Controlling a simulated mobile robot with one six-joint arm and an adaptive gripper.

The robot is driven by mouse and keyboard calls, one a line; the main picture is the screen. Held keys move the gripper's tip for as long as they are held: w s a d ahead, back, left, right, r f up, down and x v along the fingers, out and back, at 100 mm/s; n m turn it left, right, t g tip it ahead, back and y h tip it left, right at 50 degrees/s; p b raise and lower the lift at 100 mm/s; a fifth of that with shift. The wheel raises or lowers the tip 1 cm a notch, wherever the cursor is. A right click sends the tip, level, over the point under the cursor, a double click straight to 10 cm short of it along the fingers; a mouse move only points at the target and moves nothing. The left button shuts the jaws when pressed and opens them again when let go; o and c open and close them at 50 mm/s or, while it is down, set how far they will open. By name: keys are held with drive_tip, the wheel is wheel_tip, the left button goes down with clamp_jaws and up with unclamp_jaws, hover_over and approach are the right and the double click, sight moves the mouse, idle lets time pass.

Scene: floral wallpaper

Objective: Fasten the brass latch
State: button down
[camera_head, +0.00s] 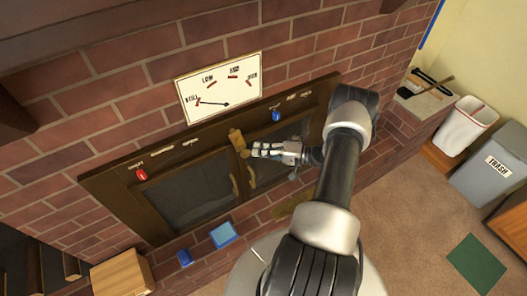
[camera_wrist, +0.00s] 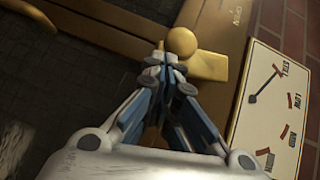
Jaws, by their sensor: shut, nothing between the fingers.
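The brass latch (camera_head: 237,142) is at the top of the dark wooden frame, where the two glass-fronted doors meet. In the wrist view its round knob (camera_wrist: 182,42) shows just beyond my fingertips, and a brass bar (camera_wrist: 207,67) runs from it to the right. My gripper (camera_head: 254,149) is shut and empty, just right of the latch in the head view. In the wrist view the closed fingertips (camera_wrist: 168,62) are right by the knob; I cannot tell whether they touch it. The fingers hide part of the latch.
The left door (camera_head: 190,192) and right door (camera_head: 285,150) have brass handles. A dial panel (camera_head: 219,88) is on the brick wall above. A red knob (camera_head: 141,175) and blue knob (camera_head: 276,116) stick out from the frame. A blue square (camera_head: 223,234) lies below the doors.

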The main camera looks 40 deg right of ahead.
drive_tip(key=shift+w+a+f+t+b, duration=0.2)
drive_tip(key=shift+a+f+t+b, duration=0.1)
drive_tip(key=shift+a+f+b, duration=0.35)
drive_tip(key=shift+a+r, duration=0.1)
idle(0.4)
